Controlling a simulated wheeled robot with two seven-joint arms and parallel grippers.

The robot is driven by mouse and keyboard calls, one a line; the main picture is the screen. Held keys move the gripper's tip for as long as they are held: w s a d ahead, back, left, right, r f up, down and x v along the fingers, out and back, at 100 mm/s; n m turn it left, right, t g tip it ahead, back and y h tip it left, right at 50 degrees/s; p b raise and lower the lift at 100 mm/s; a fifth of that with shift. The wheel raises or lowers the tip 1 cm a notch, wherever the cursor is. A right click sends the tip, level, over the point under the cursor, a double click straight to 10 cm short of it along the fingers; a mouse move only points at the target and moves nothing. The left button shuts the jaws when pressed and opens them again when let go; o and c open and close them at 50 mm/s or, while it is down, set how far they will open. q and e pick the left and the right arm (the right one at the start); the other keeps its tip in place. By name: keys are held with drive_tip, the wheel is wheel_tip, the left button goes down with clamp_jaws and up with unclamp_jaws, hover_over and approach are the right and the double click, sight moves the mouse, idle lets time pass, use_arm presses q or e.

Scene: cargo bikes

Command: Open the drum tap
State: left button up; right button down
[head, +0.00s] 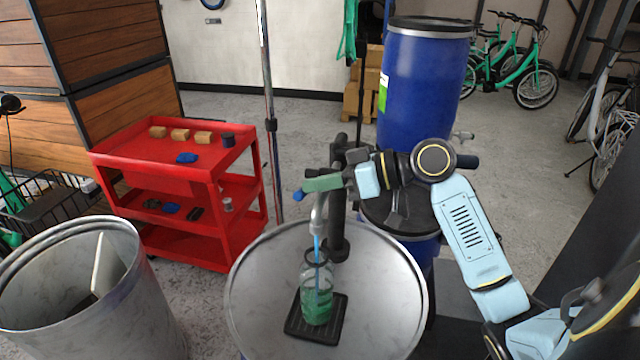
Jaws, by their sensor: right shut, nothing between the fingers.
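A grey metal tap (318,215) stands over a round metal drum top (255,290), with a blue end (298,195) on its left. A thin blue stream runs from its spout into a clear bottle (318,290) with green in its lower part. The bottle stands upright on a black grid tray (300,325). My right gripper (310,186) is shut and empty, with its fingers close above the tap beside the blue end. I cannot tell whether they touch it. My left gripper is not in view.
A black post (338,220) rises behind the bottle. A blue drum (425,90) stands behind my right arm, with a small grey fitting (463,136) by its lower right side. A red cart (190,205) is at left, an open metal bin (90,300) at front left.

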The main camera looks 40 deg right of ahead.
drive_tip(key=r+p, duration=0.1)
drive_tip(key=d+r, duration=0.1)
drive_tip(key=d+r+p, duration=0.1)
drive_tip(key=shift+s+r+p, duration=0.2)
drive_tip(key=shift+r+p, duration=0.1)
drive_tip(key=shift+p, duration=0.05)
drive_tip(key=b+v, duration=0.2)
drive_tip(key=v, duration=0.8)
drive_tip(key=shift+f, duration=0.1)
